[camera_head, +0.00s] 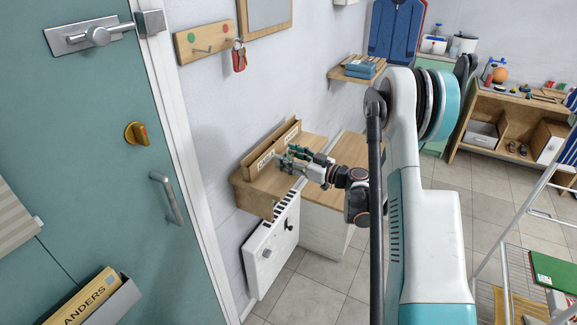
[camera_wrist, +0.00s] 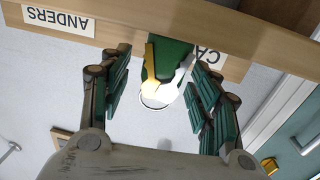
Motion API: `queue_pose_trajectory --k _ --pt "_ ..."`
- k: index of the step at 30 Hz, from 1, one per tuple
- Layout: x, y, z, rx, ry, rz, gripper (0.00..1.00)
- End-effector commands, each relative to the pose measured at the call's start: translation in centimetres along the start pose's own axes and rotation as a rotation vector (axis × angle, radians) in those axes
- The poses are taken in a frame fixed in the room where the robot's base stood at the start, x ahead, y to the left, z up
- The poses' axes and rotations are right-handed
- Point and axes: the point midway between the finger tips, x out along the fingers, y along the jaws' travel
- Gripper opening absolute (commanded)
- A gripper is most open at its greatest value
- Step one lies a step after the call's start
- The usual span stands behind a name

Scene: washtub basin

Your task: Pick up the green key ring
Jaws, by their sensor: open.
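In the wrist view the green key ring shows as a green tag (camera_wrist: 173,57) with a gold key (camera_wrist: 151,64) and a thin metal ring (camera_wrist: 157,103). It lies between the two fingers of my gripper (camera_wrist: 159,60), with visible gaps on both sides. My gripper is open and its green-padded fingers do not touch it. The tag is against the wooden letter holder (camera_wrist: 225,28), between its two name labels. In the head view my gripper (camera_head: 292,158) is at the front of the holder on the wall shelf; the key ring cannot be told apart from the green fingers there.
The wooden wall shelf (camera_head: 262,190) lies under my gripper, above a white radiator-like panel (camera_head: 268,255). A red key ring (camera_head: 239,60) hangs from the hook rack (camera_head: 195,45). The green door (camera_head: 85,150) is at left, a drying rack (camera_head: 505,240) at right.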

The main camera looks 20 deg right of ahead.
Motion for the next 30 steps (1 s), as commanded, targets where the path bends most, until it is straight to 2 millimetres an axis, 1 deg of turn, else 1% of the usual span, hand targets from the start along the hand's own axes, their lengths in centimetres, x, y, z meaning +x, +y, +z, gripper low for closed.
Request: queue_pose_trajectory --k 6,7,8,9,11,12,13,23,26,30 --pt "0.2 0.0 -0.1 0.000 0.000 0.001 0.57" --pt "0.2 0.0 -0.1 0.000 0.000 0.001 0.52" --pt "0.2 0.0 -0.1 0.000 0.000 0.000 0.45" --pt "0.2 0.0 -0.1 0.000 0.000 0.000 0.36" --pt "0.2 0.0 -0.1 0.000 0.000 0.000 0.23" --pt "0.2 0.0 -0.1 0.000 0.000 0.000 0.14" --pt "0.2 0.0 -0.1 0.000 0.000 0.000 0.08" --pt "0.2 0.0 -0.1 0.000 0.000 0.000 0.08" --pt "0.1 0.0 -0.5 0.000 0.000 0.000 0.08" --pt "0.1 0.0 -1.9 0.000 0.000 0.000 0.08"
